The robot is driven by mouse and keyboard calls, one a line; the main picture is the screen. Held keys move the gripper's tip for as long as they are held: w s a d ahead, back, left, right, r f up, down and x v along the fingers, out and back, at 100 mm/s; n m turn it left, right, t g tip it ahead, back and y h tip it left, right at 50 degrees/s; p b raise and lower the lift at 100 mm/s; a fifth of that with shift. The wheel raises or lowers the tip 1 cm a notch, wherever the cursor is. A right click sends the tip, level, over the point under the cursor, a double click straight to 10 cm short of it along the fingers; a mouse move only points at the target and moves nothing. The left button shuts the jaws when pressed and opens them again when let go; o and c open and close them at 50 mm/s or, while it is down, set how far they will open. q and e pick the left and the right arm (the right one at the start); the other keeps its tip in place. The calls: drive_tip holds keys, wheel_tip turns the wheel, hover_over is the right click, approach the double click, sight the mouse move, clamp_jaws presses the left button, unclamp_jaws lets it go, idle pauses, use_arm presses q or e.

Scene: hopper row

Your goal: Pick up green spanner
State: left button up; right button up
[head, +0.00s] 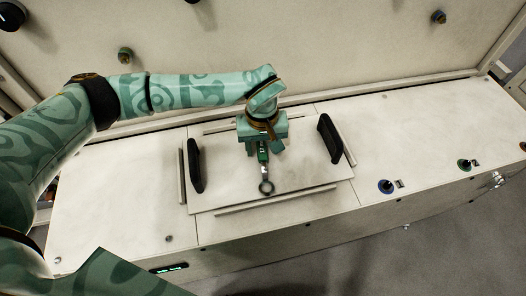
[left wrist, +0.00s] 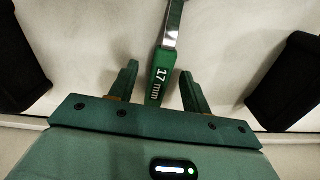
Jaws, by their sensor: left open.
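The green spanner (head: 265,172) lies on a pale panel on top of the bench, its ring end towards the front. In the left wrist view its green handle (left wrist: 160,80), marked "17 mm", runs between my fingers, with the metal shaft beyond. My left gripper (head: 263,150) points down over the handle end of the spanner. It is open, with one finger on each side of the handle and a gap on both sides in the left wrist view (left wrist: 158,85). The far end of the handle is hidden under the gripper. My right gripper is not in view.
Two black handles stand on the panel (head: 225,195), a left one (head: 195,165) and a right one (head: 329,138), either side of the spanner. Thin rails edge the panel. A pale wall with knobs rises behind.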

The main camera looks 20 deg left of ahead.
sight(262, 149)
use_arm(q)
drive_tip(key=shift+r, duration=0.1)
clamp_jaws()
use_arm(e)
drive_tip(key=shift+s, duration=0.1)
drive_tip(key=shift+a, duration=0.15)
